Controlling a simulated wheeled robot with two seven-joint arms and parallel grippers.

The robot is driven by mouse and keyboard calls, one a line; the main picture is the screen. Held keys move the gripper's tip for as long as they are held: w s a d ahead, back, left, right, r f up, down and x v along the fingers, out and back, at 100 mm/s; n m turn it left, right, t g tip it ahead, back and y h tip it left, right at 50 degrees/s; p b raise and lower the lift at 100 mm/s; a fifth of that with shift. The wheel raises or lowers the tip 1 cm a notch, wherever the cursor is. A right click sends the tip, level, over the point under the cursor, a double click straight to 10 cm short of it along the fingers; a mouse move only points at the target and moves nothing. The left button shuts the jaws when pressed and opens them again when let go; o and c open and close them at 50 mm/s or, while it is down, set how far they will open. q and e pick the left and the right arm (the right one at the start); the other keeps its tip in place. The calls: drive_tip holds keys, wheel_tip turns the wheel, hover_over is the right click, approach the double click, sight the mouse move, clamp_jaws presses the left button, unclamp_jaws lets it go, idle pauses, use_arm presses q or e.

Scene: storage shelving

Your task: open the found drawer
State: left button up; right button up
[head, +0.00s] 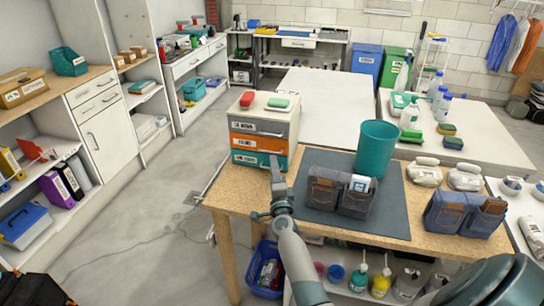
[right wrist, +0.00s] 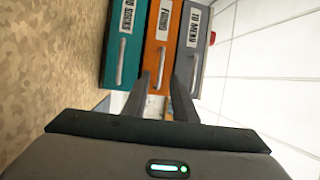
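A small drawer unit (head: 265,115) stands at the back left of the wooden table. It has a grey top drawer (right wrist: 192,52), an orange middle drawer labelled FOUND (head: 258,142) and a teal bottom drawer (head: 245,158); all look closed. In the right wrist view the orange drawer (right wrist: 161,32) shows upright between the teal and grey ones, with its pale handle (right wrist: 158,66). My right gripper (head: 276,167) is in front of the unit. Its fingers (right wrist: 161,75) are apart, one on each side of the orange handle in the picture; I cannot tell whether they touch it. My left gripper is not visible.
A red and a green item lie on top of the unit. A dark mat (head: 385,222) with a teal bin (head: 376,148) and denim pouches (head: 340,192) is to the right. A blue basket (head: 264,270) is below the table.

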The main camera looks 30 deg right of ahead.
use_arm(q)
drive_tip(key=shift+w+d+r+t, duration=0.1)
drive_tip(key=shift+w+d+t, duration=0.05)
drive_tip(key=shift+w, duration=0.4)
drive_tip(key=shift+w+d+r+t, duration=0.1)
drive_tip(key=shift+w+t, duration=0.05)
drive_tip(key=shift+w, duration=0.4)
use_arm(e)
drive_tip(key=x, duration=0.5)
drive_tip(key=shift+w+d, duration=0.1)
drive_tip(key=shift+w, duration=0.1)
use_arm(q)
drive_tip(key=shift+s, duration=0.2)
use_arm(e)
clamp_jaws()
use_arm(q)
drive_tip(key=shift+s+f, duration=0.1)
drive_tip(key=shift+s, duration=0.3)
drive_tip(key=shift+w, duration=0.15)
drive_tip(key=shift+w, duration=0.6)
